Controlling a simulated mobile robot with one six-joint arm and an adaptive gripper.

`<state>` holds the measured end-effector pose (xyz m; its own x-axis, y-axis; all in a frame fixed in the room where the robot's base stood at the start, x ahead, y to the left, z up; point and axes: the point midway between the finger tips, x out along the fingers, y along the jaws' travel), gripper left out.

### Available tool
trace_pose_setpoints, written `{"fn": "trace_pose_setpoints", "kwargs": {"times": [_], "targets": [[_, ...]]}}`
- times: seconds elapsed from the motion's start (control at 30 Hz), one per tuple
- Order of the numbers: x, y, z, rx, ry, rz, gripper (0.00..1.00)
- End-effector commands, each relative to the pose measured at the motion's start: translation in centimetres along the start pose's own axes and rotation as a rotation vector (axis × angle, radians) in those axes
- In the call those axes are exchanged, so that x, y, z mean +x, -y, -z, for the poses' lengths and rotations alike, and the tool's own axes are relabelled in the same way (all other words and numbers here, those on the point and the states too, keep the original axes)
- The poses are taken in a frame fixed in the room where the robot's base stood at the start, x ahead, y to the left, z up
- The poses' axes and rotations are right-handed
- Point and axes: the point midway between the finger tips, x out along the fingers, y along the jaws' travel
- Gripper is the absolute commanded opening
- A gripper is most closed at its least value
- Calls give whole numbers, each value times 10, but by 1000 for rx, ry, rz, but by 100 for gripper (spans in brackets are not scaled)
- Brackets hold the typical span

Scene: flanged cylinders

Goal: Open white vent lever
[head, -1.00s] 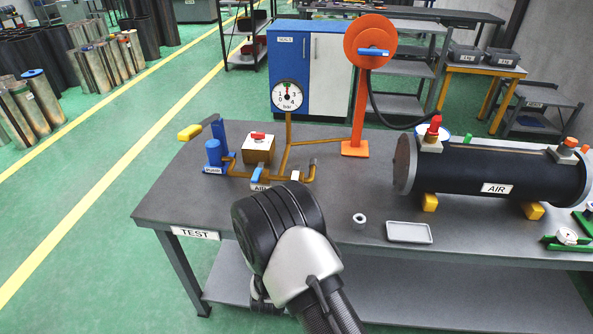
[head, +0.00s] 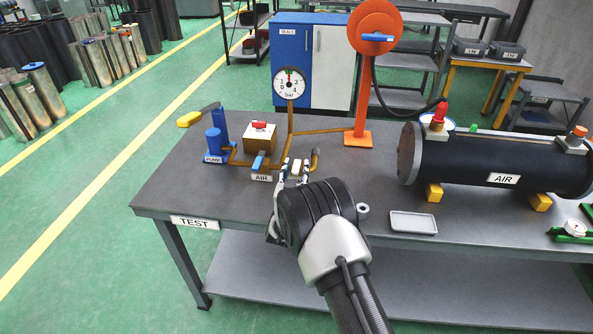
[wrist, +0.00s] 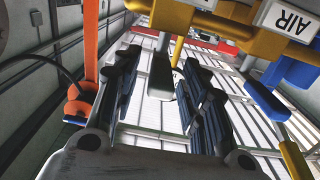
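The white vent lever (head: 296,167) is on the brown pipework at the middle of the test bench, right of the AIR label. In the wrist view the white lever (wrist: 161,80) lies between the two dark fingers. My gripper (head: 295,174) is open around it, with a finger on each side; it also shows in the wrist view (wrist: 160,95). A gap shows on both sides, so the fingers appear not to touch it. My wrist hides part of the bench below the lever.
A blue lever (head: 258,161) stands close on the left, by the AIR label (head: 262,178). The gauge (head: 290,87) and orange stand (head: 363,100) rise behind. A small grey nut (head: 363,210), a tray (head: 412,222) and the black AIR tank (head: 490,163) are on the right.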

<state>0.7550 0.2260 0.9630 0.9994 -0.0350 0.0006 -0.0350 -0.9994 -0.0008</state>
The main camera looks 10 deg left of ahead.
Motion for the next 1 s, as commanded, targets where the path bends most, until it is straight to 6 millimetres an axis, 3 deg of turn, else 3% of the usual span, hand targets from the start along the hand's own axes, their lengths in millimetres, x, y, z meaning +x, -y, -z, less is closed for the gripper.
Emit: {"fn": "trace_pose_setpoints", "kwargs": {"times": [0.2,0.47,1.0], "targets": [[14,0,-1,-1,1,1,40],[15,0,0,-1,1,1,40],[15,0,0,-1,1,1,4]]}}
